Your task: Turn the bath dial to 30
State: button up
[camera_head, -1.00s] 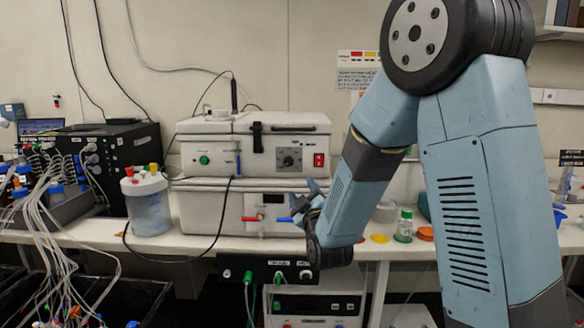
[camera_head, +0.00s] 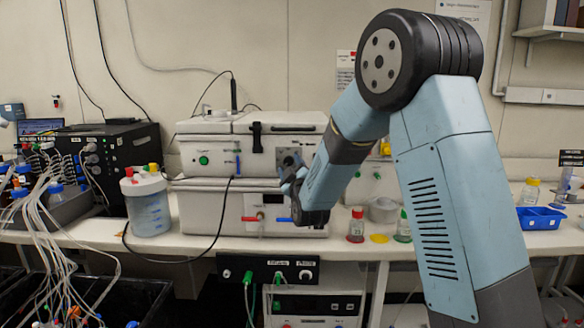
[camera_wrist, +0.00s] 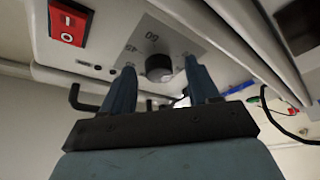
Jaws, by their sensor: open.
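The bath dial is a round black knob (camera_wrist: 159,67) on a grey scale plate on the front of the upper white bath unit (camera_head: 218,155). The numbers 60 and 45 show on the plate in the wrist view; the knob's setting cannot be read. In the head view the dial plate (camera_head: 288,156) is partly hidden by my arm. My gripper (camera_wrist: 160,80) is open, with one blue finger on each side of the knob in the wrist view. Whether the fingers touch it cannot be told. In the head view my gripper (camera_head: 291,184) is in front of the dial's lower part.
A red power switch (camera_wrist: 70,22) is beside the dial. A lower white unit (camera_head: 225,210) with red and blue handles is under the upper one. A black box (camera_head: 266,268) hangs below the bench. Small bottles (camera_head: 356,226) stand to the right.

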jog(key=shift+w+r, duration=0.15)
jog(key=shift+w, duration=0.15)
